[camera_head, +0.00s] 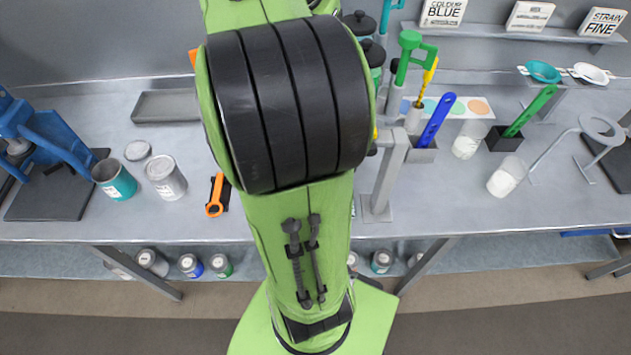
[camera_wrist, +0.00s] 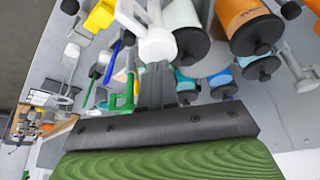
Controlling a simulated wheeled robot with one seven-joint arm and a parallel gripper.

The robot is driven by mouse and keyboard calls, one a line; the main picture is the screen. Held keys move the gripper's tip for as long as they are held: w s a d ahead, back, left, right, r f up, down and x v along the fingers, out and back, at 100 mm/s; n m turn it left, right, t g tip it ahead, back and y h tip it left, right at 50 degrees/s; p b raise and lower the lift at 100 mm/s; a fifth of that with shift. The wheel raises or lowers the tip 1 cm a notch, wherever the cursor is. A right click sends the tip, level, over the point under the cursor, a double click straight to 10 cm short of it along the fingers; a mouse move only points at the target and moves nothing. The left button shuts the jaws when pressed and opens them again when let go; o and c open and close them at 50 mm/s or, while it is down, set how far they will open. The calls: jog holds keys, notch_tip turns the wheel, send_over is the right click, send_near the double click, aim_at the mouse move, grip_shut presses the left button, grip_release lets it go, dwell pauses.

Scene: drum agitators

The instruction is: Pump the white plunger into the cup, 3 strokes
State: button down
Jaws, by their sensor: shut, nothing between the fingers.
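In the wrist view, a white round-ended piece (camera_wrist: 158,45) with a pale shaft lies just past my fingertips; it looks like the white plunger, but I cannot be sure. My gripper (camera_wrist: 155,78) points at it with its dark fingers together and nothing between them. Whether the fingertips touch the white piece is unclear. I cannot make out the cup under the plunger. In the head view, my green and black arm covers the middle of the bench and hides my gripper and the plunger.
A grey stand (camera_head: 384,175) rises right of my arm. A teal can (camera_head: 115,180), a grey can (camera_head: 166,178) and an orange tool (camera_head: 215,196) are left.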

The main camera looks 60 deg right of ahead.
jog(key=shift+f+b, duration=2.3)
jog(key=shift+f, duration=0.45)
jog(key=shift+r, duration=0.1)
notch_tip(320, 180, up, 6)
jog(key=p, duration=0.5)
jog(key=shift+p, duration=0.4)
jog(key=shift+f, duration=0.35)
jog(key=shift+f+b, duration=2.55)
jog(key=shift+f, duration=0.15)
notch_tip(320, 180, up, 6)
jog(key=p, duration=0.6)
jog(key=shift+f, duration=0.1)
